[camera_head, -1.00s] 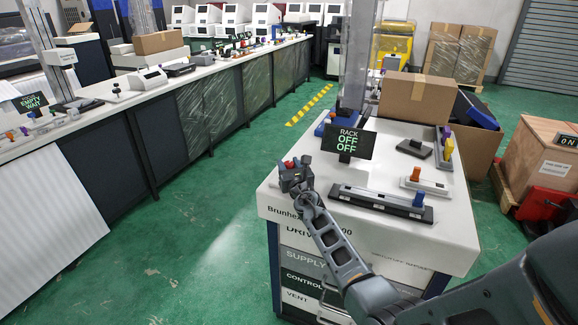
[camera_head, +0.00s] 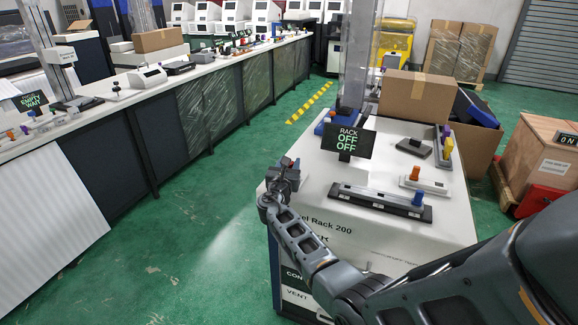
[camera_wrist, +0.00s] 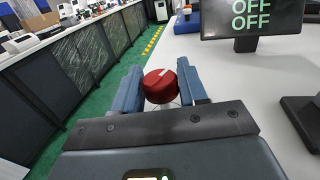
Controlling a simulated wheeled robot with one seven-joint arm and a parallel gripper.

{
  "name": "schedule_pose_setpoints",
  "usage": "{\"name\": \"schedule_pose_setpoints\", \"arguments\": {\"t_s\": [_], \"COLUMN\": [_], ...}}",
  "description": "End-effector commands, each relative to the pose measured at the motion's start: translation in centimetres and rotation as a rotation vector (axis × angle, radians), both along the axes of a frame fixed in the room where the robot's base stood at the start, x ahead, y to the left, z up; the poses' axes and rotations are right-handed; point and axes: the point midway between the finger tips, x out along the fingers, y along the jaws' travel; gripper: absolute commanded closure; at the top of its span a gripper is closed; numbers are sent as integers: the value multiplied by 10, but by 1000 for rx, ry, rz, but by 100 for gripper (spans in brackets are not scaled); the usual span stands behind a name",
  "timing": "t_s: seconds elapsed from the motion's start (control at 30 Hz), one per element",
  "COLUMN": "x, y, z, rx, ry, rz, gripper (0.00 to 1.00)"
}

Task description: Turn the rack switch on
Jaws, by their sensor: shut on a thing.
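The rack display (camera_head: 346,141) stands on the white-topped cabinet and reads RACK OFF OFF. It also shows at the top right of the wrist view (camera_wrist: 250,18). A round red knob (camera_wrist: 160,86) with a pale line across its top sits between my fingertips in the wrist view. My gripper (camera_head: 287,168) is at the left edge of the cabinet top, left of the display, and is shut on the red knob. The knob is hidden by my gripper in the head view, and its base is hidden in the wrist view.
A black rail with a blue knob (camera_head: 417,199), a white slider base with an orange knob (camera_head: 414,173) and a black lever block (camera_head: 415,147) are on the cabinet top. A cardboard box (camera_head: 415,97) stands behind. Green floor (camera_head: 225,215) is clear at the left.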

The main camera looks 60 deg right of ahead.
Motion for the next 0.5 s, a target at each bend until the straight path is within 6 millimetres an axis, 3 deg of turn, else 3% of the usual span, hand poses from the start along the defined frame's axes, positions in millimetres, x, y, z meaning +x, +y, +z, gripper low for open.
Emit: {"name": "schedule_pose_setpoints", "arguments": {"t_s": [0.5], "x": [3], "y": [0], "z": [-7], "rx": [-1], "ry": [-4], "rz": [-491], "gripper": [88]}}
